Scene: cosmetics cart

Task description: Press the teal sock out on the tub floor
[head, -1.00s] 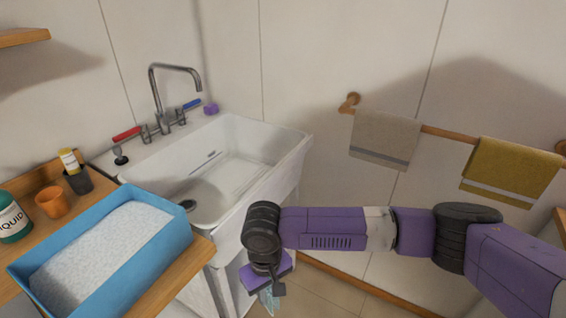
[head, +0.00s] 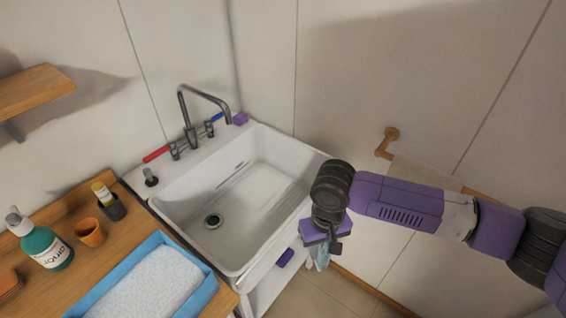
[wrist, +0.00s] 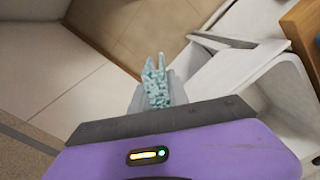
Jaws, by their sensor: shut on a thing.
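The teal sock (wrist: 157,85) is a speckled teal cloth in my gripper (wrist: 155,92), which is shut on it. In the head view the sock (head: 322,258) hangs below my gripper (head: 325,246), mostly hidden behind it. The gripper is outside the white tub (head: 240,266), in front of its right front side, with the sock hanging over the floor. The tub floor (head: 255,190) is bare and dry-looking, with a round drain (head: 212,221) at its left.
A grey faucet (head: 188,120) with red and blue handles stands behind the tub. A blue tray (head: 207,290) of white granules, an orange cup (head: 90,232) and a teal bottle (head: 45,247) sit on the wooden counter at left. The tub's front rim lies beside my gripper.

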